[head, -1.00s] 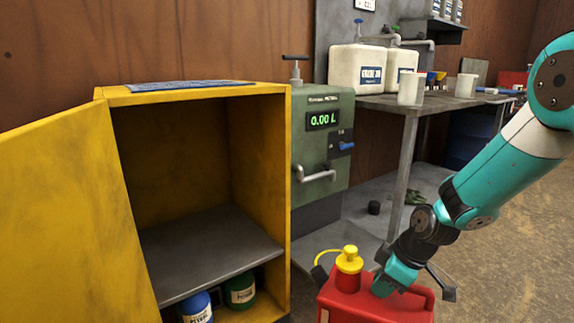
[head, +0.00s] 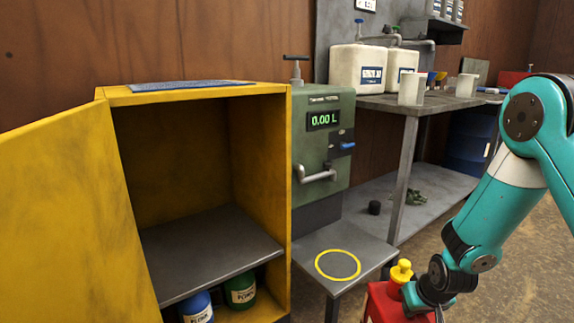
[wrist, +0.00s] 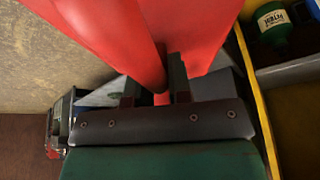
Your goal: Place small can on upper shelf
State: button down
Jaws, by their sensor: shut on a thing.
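A red can (head: 388,305) with a yellow cap (head: 401,271) shows at the bottom of the head view, partly cut off by the frame. My gripper (head: 437,290) is shut on its handle. The wrist view shows the red handle (wrist: 150,45) between the two dark fingers of my gripper (wrist: 157,75). The yellow cabinet (head: 272,88) stands open at the left.
Blue (head: 197,308) and green (head: 240,290) containers stand below the shelf. The open yellow door (head: 60,200) is at the left. A low grey stand with a yellow ring (head: 338,265) lies between cabinet and can; its top is clear. A green pump (head: 320,150) stands behind.

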jog(key=shift+d, duration=0.2)
jog(key=shift+r+m, duration=0.15)
jog(key=shift+m, duration=0.15)
jog(key=s+r+p, duration=0.2)
jog(key=r+p, duration=1.5)
jog(key=r, duration=0.1)
jog(key=s+r+p, duration=0.2)
jog(key=r+p, duration=1.5)
jog(key=r, duration=0.1)
jog(key=s+f, duration=0.4)
jog(key=f, duration=0.1)
jog(key=shift+s, duration=0.15)
jog(key=shift+f, duration=0.15)
